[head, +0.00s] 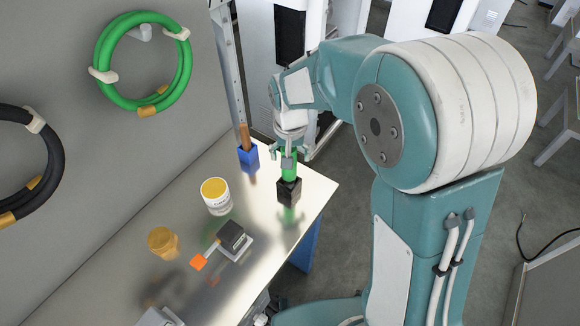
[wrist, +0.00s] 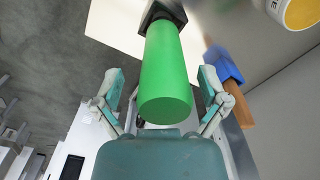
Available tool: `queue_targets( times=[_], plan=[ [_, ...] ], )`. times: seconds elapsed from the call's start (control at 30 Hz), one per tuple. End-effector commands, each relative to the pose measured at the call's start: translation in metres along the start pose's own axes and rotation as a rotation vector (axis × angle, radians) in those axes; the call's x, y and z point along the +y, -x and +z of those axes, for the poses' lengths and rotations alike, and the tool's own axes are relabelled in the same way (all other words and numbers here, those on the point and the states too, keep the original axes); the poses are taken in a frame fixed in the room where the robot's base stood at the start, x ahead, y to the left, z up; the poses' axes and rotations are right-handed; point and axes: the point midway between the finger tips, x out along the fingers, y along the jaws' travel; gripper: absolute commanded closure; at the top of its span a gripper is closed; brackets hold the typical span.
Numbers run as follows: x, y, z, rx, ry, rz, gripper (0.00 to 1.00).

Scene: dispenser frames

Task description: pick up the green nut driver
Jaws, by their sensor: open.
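The green nut driver (head: 290,165) stands upright in a black holder (head: 289,191) near the table's right corner. In the wrist view its green handle (wrist: 167,70) fills the middle, with its end toward me and the black holder (wrist: 160,12) at its far end. My gripper (head: 286,155) is at the handle in the head view, partly covering it. In the wrist view my gripper (wrist: 160,90) is open, with one finger on each side of the handle. Gaps show between the fingers and the handle.
A blue holder (head: 248,158) with a brown handle (head: 244,137) stands close by on the left. A green hose coil (head: 103,50) hangs on the wall.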

Motion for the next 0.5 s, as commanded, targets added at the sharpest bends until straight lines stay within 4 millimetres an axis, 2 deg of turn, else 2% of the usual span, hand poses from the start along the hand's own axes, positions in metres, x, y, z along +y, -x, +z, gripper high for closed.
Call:
queue_targets(
  times=[0.1,0.3,0.33,0.37,0.4,0.47,0.5],
  plan=[
    [-0.0012,-0.0093,0.0002,0.0,0.001,0.001,0.06],
    [-0.0012,-0.0097,0.0001,0.001,0.001,0.001,0.06],
    [-0.0012,-0.0097,0.0001,0.001,0.001,0.001,0.11],
    [-0.0012,-0.0097,0.0001,0.001,0.001,0.001,0.24],
    [-0.001,-0.0095,0.0002,0.001,0.001,0.0,0.42],
    [-0.0005,-0.0093,0.0002,0.001,0.001,0.0,0.69],
    [-0.0003,-0.0093,0.0002,0.001,0.001,0.0,0.87]
  ],
)
